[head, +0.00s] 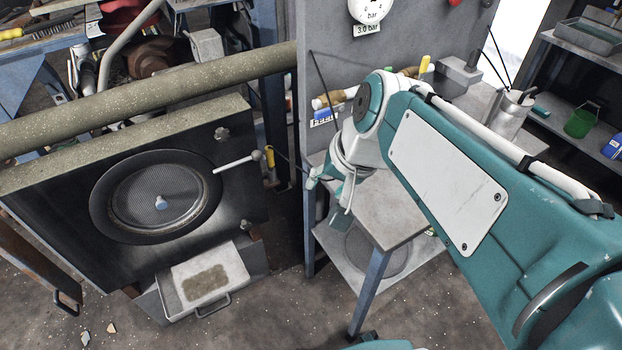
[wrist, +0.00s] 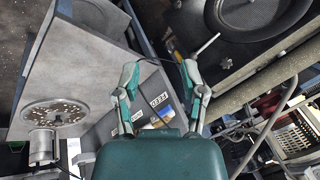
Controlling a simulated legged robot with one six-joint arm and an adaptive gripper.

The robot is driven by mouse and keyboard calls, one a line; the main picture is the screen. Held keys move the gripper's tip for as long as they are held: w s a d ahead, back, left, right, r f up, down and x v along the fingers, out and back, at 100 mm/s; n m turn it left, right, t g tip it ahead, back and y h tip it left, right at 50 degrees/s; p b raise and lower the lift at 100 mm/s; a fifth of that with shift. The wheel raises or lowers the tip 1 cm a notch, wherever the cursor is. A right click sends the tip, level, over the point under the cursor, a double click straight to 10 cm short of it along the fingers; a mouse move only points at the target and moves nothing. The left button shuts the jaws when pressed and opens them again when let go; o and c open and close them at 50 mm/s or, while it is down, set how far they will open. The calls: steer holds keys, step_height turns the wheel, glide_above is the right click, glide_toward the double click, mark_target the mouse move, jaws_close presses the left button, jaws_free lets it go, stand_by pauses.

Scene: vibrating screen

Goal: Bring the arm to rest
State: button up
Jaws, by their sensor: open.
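My teal and white arm reaches in from the right of the head view, its elbow raised and bent in front of the grey panel. My gripper (head: 327,198) hangs below the bend, beside the grey bench and right of the screen machine. In the wrist view my gripper (wrist: 160,68) has its two fingers spread wide apart. Nothing is between them, and it is apart from the machine's handle. In the head view the gripper is small and partly merged with the arm's wrist.
A tray (head: 237,266) with granular material sits below. The grey bench (head: 385,215) and upright panel (head: 335,55) stand close to my arm. Open floor lies in front.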

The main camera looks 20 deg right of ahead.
steer(key=s+f+n+t+h, duration=0.1)
steer(key=s+f+n+h, duration=0.1)
steer(key=s+n, duration=0.3)
steer(key=shift+s+d+t+h, duration=0.3)
steer(key=shift+s+d, duration=0.1)
steer(key=shift+s, duration=0.3)
stand_by(5.5)
